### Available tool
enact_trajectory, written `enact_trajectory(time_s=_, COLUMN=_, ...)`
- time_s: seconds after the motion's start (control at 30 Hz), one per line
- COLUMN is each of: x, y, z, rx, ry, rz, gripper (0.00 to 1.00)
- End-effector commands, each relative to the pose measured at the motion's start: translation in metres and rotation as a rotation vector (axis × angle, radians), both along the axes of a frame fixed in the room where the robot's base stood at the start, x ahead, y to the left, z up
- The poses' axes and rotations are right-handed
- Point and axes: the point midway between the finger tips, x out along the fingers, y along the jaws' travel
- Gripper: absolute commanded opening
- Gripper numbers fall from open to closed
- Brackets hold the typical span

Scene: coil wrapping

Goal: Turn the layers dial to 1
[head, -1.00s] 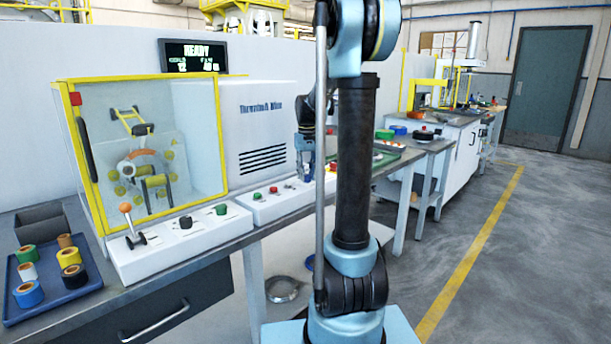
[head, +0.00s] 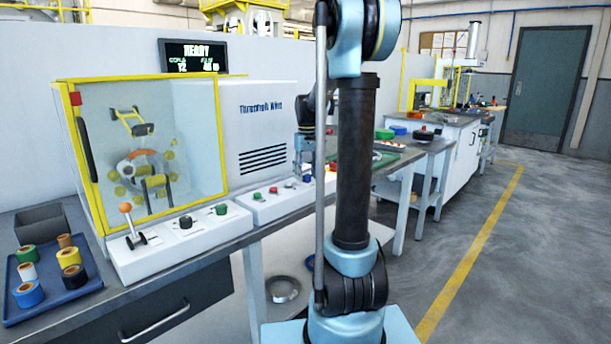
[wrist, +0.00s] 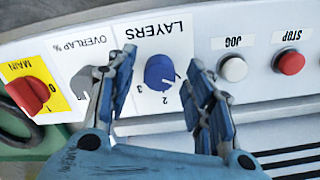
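The layers dial (wrist: 159,72) is a blue knob on a white label reading LAYERS, upside down in the wrist view. Numbers 2 and 3 show beside it; the spot where a 1 could stand is hidden behind the right finger. The dial's pale mark seems to point to the lower right, between the 2 and that finger. My gripper (wrist: 162,60) is open, one finger on each side of the dial, with visible gaps. In the head view my gripper (head: 303,167) is just above the white control panel (head: 262,211), with the dial (head: 307,178) showing below it.
A red MAIN switch (wrist: 31,94) and a grey overlap knob (wrist: 84,82) lie left of the dial. A white JOG button (wrist: 233,68) and red STOP button (wrist: 290,62) lie right. A blue tray (head: 48,289) holds several tape rolls.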

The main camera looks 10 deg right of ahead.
Motion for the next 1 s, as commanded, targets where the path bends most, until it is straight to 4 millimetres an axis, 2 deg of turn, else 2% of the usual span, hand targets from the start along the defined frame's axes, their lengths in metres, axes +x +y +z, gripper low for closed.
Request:
enact_trajectory(time_s=0.23, x=0.000, y=0.000, z=0.002, rx=0.000, ry=0.000, rz=0.000, gripper=0.48)
enact_trajectory(time_s=0.37, x=0.000, y=0.000, z=0.012, rx=0.000, ry=0.000, rz=0.000, gripper=0.48)
enact_trajectory(time_s=0.8, x=0.000, y=0.000, z=0.086, rx=0.000, ry=0.001, rz=0.000, gripper=0.48)
enact_trajectory(time_s=1.0, x=0.000, y=0.000, z=0.110, rx=0.000, ry=0.001, rz=0.000, gripper=0.48)
